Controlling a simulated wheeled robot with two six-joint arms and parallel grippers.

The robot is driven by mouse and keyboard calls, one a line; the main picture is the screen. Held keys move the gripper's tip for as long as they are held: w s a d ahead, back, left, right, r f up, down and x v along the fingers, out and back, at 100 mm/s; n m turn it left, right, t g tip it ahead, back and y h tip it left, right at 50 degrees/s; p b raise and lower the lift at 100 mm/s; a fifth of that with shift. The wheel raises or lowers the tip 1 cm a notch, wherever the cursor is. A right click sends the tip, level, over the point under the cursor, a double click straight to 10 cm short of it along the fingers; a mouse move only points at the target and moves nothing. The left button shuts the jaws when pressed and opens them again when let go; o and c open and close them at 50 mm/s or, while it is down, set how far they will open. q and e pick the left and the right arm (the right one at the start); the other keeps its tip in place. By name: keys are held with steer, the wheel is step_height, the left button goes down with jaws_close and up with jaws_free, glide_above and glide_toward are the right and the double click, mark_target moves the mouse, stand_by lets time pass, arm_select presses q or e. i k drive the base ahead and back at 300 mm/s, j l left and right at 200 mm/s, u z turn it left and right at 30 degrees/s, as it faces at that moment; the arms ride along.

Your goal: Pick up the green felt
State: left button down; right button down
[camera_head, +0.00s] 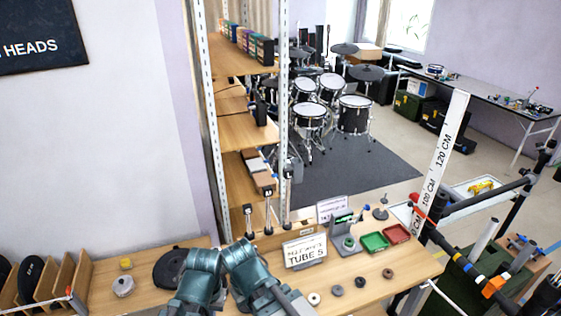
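A small green ring-like piece (349,243) sits at the foot of a grey stand on the wooden table; it may be the green felt, but it is too small to be sure. Several small rings lie in a row in front of it: a white one (314,299), a dark one (338,290), a grey one (361,281) and a brown one (388,273). My two teal arms reach in at the bottom centre, left of these pieces. Neither gripper's fingers show.
A green tray (374,241) and a red tray (397,233) lie right of the stand. A "TUBE 5" sign (305,251) stands left of it. A black disc (171,268) and wooden dividers (62,279) are at left. A rack with bars stands at right.

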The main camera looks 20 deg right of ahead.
mark_target(347, 241)
steer(key=i+l+z, duration=0.1)
steer(key=z, duration=0.45)
steer(key=i+l+z, duration=0.25)
steer(key=z, duration=0.25)
steer(key=i+l+u, duration=0.1)
steer(key=i+l, duration=0.15)
